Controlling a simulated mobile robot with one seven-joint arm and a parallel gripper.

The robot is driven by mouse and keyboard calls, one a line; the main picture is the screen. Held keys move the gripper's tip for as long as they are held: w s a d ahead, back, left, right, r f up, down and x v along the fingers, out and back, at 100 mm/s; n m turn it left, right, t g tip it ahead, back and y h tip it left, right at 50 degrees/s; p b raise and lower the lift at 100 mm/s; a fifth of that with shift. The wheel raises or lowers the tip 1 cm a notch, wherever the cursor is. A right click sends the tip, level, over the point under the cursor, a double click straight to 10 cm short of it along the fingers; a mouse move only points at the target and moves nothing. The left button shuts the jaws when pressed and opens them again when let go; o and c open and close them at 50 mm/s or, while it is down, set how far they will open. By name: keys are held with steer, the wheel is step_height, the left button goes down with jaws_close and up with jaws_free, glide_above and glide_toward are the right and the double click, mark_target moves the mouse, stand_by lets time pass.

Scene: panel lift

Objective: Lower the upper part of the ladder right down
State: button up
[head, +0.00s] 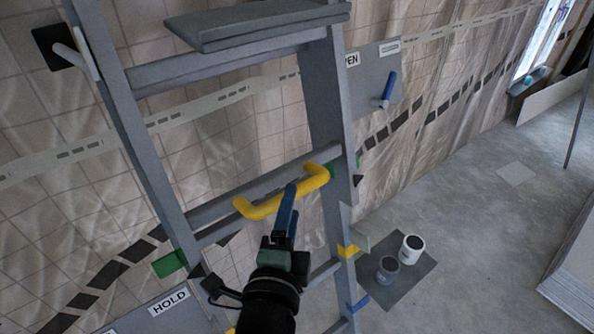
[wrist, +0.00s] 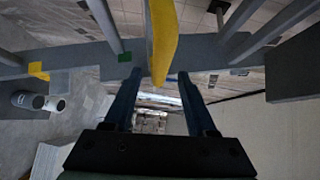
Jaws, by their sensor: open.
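The grey ladder (head: 190,216) stands against the tiled wall in the head view, and its rails and a rung cross the wrist view. A yellow U-shaped handle (head: 312,183) is fixed at a middle rung. My gripper (head: 289,188) is at the middle of the handle, with blue fingers. In the wrist view, my gripper (wrist: 159,74) is open, and the yellow handle (wrist: 162,40) shows between the fingertips with a gap on each side. I cannot tell how deep it lies between them. A green mark (head: 169,263) and yellow mark (head: 348,250) are on the rails.
A panel with a partly hidden "OPEN" label (head: 352,60) and a blue lever (head: 389,88) is behind the ladder, right. A "HOLD" label (head: 169,303) is at lower left. Two cans, white (head: 412,249) and grey (head: 387,270), stand on a floor mat. Floor to the right is mostly clear.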

steer(key=w+d+p, duration=0.1)
steer(key=w+p, duration=0.1)
steer(key=w, duration=0.5)
steer(key=shift+w+f, duration=0.15)
steer(key=shift+f, duration=0.1)
steer(key=shift+d, duration=0.1)
steer(key=shift+c, duration=0.2)
jaws_close()
steer(key=shift+r, duration=0.1)
stand_by(0.8)
